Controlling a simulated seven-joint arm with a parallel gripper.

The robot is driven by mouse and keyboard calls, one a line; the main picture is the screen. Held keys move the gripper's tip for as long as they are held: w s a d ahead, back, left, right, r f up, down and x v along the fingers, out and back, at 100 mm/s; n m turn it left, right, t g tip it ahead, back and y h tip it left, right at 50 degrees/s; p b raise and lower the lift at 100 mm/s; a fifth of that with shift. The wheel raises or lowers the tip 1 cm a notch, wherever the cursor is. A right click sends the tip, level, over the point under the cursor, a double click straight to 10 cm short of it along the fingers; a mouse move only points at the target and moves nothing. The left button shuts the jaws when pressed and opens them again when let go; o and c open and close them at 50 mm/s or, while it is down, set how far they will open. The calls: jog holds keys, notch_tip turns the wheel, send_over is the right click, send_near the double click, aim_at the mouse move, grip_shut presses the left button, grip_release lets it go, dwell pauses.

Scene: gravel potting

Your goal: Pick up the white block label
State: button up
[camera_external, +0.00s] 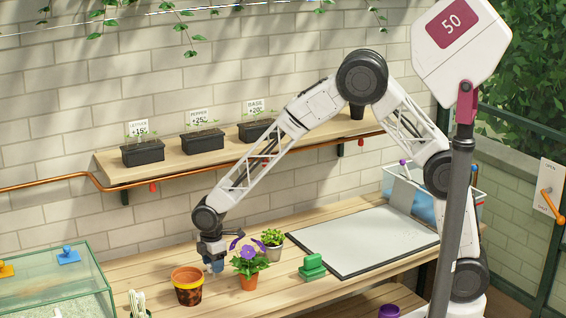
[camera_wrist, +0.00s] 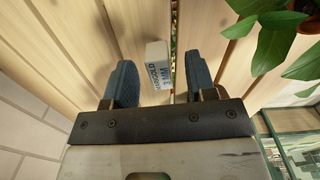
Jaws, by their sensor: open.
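The white block label (camera_wrist: 157,53) shows in the wrist view, with dark lettering on its face. It is on the wooden slatted bench (camera_wrist: 215,60), near the gap between two planks. My gripper (camera_wrist: 161,78) is open, with one blue-grey finger on each side of the block's line. The block appears between and just beyond the fingertips, and no grip on it shows. In the external view my gripper (camera_external: 214,265) is low over the bench, behind the brown pot and beside the purple-flowered plant. I cannot make out the block there.
A brown-orange pot (camera_external: 188,287), a purple-flowered plant (camera_external: 248,262) and a small leafy plant (camera_external: 272,241) stand close to my gripper. A green block (camera_external: 312,268) and a white board (camera_external: 365,240) lie to the right. A glass tank (camera_external: 55,285) is at left. Leaves (camera_wrist: 265,45) crowd the wrist view's right.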

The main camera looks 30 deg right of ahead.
jog(key=shift+f, duration=1.45)
grip_shut()
jog(key=shift+r, duration=5)
